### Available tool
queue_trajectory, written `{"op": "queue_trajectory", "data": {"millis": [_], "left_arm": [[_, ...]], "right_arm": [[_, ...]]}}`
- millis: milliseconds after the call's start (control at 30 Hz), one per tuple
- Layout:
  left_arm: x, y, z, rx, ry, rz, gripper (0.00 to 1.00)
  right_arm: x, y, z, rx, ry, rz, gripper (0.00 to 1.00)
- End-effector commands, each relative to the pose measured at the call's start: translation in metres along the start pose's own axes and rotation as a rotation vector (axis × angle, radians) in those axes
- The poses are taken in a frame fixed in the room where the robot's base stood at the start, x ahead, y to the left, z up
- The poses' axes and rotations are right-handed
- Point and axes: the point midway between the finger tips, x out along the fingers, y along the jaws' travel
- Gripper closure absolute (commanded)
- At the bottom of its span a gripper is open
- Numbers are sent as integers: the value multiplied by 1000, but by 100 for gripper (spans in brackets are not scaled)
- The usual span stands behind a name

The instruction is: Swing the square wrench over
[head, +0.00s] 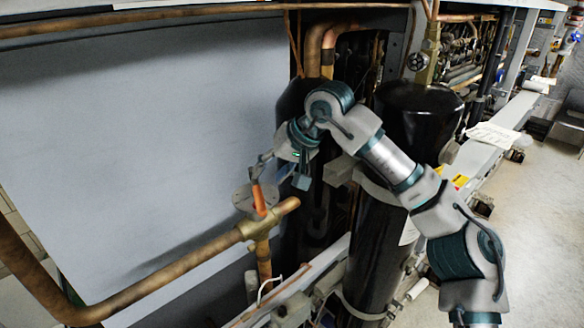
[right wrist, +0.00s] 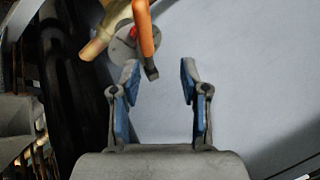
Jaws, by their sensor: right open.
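The square wrench (head: 259,199) has an orange handle and stands at the valve on the brass fitting (head: 258,228), in front of the grey panel. In the right wrist view the orange wrench (right wrist: 144,28) comes down from the top, its dark metal end (right wrist: 152,73) between the fingertips or just beyond them; I cannot tell the depth. My right gripper (head: 259,168) is just above the wrench in the head view. In the right wrist view its blue-padded fingers (right wrist: 159,72) are apart, with nothing clamped. My left gripper is not in view.
A copper pipe (head: 150,272) runs from the lower left to the brass fitting. A round grey disc (head: 242,198) sits behind the wrench. A black cylinder (head: 375,240) stands right of it, behind my right arm. The large grey panel (head: 130,130) is bare.

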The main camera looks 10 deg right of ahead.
Motion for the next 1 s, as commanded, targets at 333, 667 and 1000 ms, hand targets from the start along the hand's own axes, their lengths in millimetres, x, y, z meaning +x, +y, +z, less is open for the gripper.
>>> {"op": "queue_trajectory", "data": {"millis": [333, 667, 1000], "left_arm": [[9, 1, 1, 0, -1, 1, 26], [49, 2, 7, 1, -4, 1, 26], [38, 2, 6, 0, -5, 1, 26]], "right_arm": [[4, 18, 11, -31, -45, 68, 55], [54, 22, 14, -30, -45, 67, 55], [88, 22, 13, -30, -43, 66, 55]]}}
